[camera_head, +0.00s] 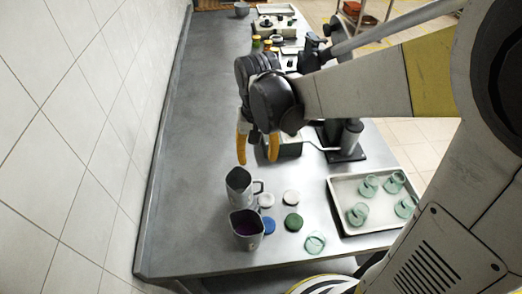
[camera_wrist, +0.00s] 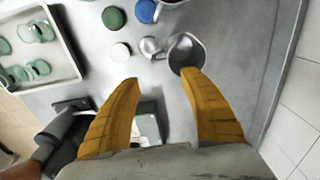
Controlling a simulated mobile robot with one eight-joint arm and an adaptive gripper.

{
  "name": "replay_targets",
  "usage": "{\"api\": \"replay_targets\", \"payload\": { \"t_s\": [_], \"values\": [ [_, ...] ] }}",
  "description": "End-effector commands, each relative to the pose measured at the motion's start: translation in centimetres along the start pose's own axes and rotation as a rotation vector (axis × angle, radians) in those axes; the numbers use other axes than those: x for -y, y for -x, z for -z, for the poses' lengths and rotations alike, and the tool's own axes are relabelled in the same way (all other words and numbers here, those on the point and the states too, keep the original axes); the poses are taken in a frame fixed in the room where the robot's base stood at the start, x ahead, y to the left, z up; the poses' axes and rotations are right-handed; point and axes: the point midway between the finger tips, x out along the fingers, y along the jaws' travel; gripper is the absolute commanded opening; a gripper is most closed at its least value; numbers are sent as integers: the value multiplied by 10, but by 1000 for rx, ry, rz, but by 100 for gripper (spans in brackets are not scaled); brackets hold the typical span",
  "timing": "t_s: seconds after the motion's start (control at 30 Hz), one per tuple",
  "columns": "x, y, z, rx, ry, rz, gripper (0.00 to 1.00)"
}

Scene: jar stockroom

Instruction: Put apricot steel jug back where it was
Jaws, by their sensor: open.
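Two steel jugs stand upright on the grey bench. The farther steel jug (camera_head: 238,187) looks grey and empty inside, with its handle to the right; it also shows in the wrist view (camera_wrist: 186,52). The nearer jug (camera_head: 246,243) has something dark purple inside, and only its edge shows at the top of the wrist view. No apricot colour shows on either jug, so I cannot tell which is the apricot one. My gripper (camera_head: 257,158) is open and empty, with its yellow fingers pointing down just beyond the farther jug. In the wrist view its fingertips (camera_wrist: 160,80) are apart, near that jug.
White, blue and green lids (camera_head: 292,222) lie right of the jugs. A pale tray (camera_head: 353,229) of greenish glass jars is at the right, with one glass jar (camera_head: 315,243) outside it. A dark stand (camera_head: 346,153) is behind. The left bench strip by the tiled wall is clear.

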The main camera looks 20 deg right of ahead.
Motion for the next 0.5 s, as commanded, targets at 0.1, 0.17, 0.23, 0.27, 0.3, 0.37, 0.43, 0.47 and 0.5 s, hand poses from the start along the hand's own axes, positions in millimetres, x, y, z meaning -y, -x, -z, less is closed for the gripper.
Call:
{"api": "replay_targets", "payload": {
  "t_s": [0.1,0.17,0.23,0.27,0.3,0.37,0.43,0.47,0.5],
  "values": [
    [-9,18,-11,-64,19,17,52],
    [-14,30,-18,-115,35,28,52],
    [-21,44,-28,-181,56,41,52],
    [-24,49,-32,-211,65,45,52],
    [-28,55,-38,-249,77,50,52],
    [-34,63,-46,-308,96,56,52],
    [-40,71,-56,-374,117,60,52],
    [-42,74,-60,-402,124,61,52],
    [-46,76,-64,-436,135,61,52]
  ]
}}
